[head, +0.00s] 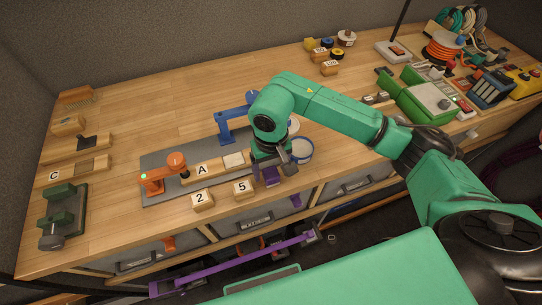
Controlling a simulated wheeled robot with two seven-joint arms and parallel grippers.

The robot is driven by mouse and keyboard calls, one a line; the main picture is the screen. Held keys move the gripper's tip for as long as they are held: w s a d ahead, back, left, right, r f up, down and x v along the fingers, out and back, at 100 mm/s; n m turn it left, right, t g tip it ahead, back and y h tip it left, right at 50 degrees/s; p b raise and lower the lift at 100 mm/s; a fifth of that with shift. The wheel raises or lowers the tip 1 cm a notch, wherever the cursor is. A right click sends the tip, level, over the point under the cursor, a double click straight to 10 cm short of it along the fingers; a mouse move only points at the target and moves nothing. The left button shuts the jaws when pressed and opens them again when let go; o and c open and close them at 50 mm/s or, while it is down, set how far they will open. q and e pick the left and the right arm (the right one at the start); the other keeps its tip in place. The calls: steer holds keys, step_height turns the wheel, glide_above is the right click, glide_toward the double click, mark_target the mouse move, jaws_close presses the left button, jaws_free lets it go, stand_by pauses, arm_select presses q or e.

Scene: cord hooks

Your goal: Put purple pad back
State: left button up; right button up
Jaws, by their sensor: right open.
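My right gripper (287,170) is low over the front edge of the table, beside the grey mat. It is open. A purple part (268,176) shows right next to its fingers, partly hidden by them. I cannot tell whether it is the purple pad or part of a purple clamp, or whether it touches the fingers. Another purple piece (296,200) shows below the table edge. My left gripper is not in view.
The grey mat (160,165) bears an orange clamp (165,175), a blue clamp (236,120) and a block marked A (203,169). Blocks 2 (202,198) and 5 (243,189) lie in front. A white round container (300,151) stands beside the gripper.

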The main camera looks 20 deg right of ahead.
mark_target(271, 173)
step_height(271, 173, up, 9)
steer(key=b, duration=0.3)
steer(key=shift+r, duration=0.2)
